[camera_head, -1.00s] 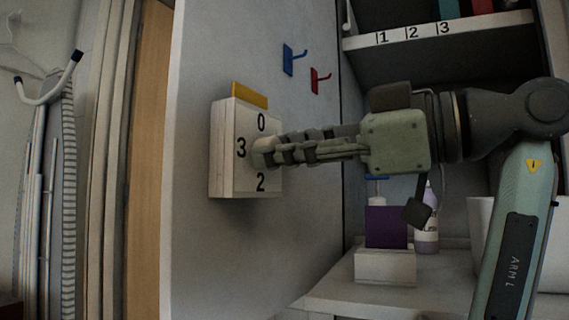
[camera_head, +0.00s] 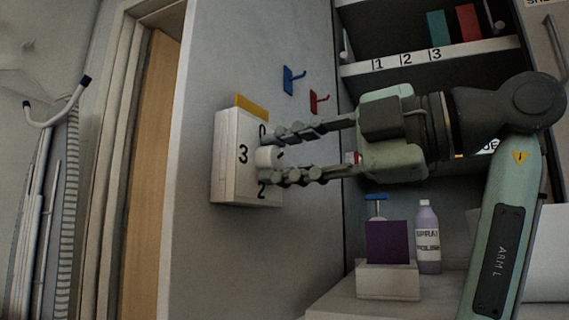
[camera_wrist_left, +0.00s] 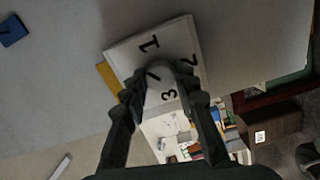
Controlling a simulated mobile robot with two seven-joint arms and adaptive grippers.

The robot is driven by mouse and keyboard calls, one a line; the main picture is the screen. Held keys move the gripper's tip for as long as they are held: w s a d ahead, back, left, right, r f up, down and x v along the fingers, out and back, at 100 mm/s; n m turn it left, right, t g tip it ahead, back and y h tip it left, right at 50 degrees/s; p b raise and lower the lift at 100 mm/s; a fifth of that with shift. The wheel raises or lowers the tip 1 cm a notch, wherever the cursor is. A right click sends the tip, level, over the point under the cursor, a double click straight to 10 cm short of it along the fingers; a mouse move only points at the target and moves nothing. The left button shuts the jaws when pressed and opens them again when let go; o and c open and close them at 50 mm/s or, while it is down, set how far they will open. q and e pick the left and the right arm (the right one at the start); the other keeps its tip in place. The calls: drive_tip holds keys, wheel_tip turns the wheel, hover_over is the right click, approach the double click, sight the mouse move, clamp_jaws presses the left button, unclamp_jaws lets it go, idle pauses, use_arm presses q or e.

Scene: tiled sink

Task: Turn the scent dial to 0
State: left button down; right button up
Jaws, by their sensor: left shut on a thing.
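The scent dial is a pale round knob (camera_head: 267,157) on the front of a white box (camera_head: 232,175) fixed to the grey panel. It also shows in the left wrist view (camera_wrist_left: 160,88). My left gripper (camera_head: 275,158) is shut on the knob, one finger above it and one below. In the head view the 3 is clear, the 0 and 2 are partly covered by the fingers, and the 1 is hidden. In the wrist view 1, 2 and 3 show. A dark mark shows on the knob there; its exact setting is hard to tell. My right gripper is out of view.
A yellow piece (camera_head: 251,101) sits along the box's top. Blue (camera_head: 291,80) and red (camera_head: 318,101) hooks stick out above and right of it.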

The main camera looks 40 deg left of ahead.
use_arm(q)
drive_tip(key=n+b, duration=0.1)
drive_tip(key=n, duration=0.9)
drive_tip(key=shift+n, duration=0.3)
idle(0.4)
drive_tip(key=c, duration=1.2)
unclamp_jaws()
drive_tip(key=shift+o, duration=0.2)
drive_tip(key=d, duration=0.7)
drive_tip(key=shift+w+d, duration=0.2)
drive_tip(key=shift+d, duration=0.05)
